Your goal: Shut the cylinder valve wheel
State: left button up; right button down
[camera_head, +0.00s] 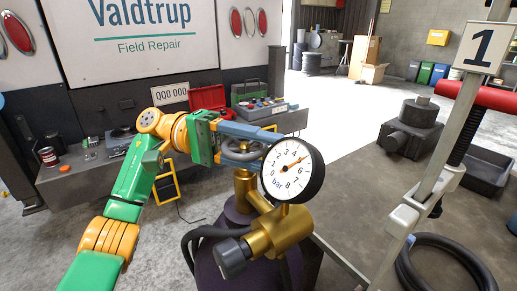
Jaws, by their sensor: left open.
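The cylinder valve wheel (240,155) is a grey ring on top of a brass valve stem, above a dark purple cylinder (207,262). My left gripper (258,143) reaches in from the left at the wheel, with a blue finger along the wheel's far upper side. A round pressure gauge (292,175) marked in bar stands in front, hiding the wheel's right part. Its orange needle points near 5. My right gripper is not in view.
A brass regulator (278,232) with a dark knob and black hose sits below the gauge. A sign post (435,190) marked 1 stands at right, with a coiled hose (445,262) by its foot. A workbench (85,175) with a red toolbox (207,97) stands behind.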

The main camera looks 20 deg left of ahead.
aim_at(224, 140)
pick_arm(q)
jog(key=a, duration=0.4)
jog(key=w+a+p, duration=0.1)
jog(key=shift+a+r, duration=0.2)
jog(key=shift+a, duration=0.2)
jog(key=shift+a+f+p, duration=0.2)
jog(key=shift+a+p, duration=0.15)
jog(key=shift+a, duration=0.2)
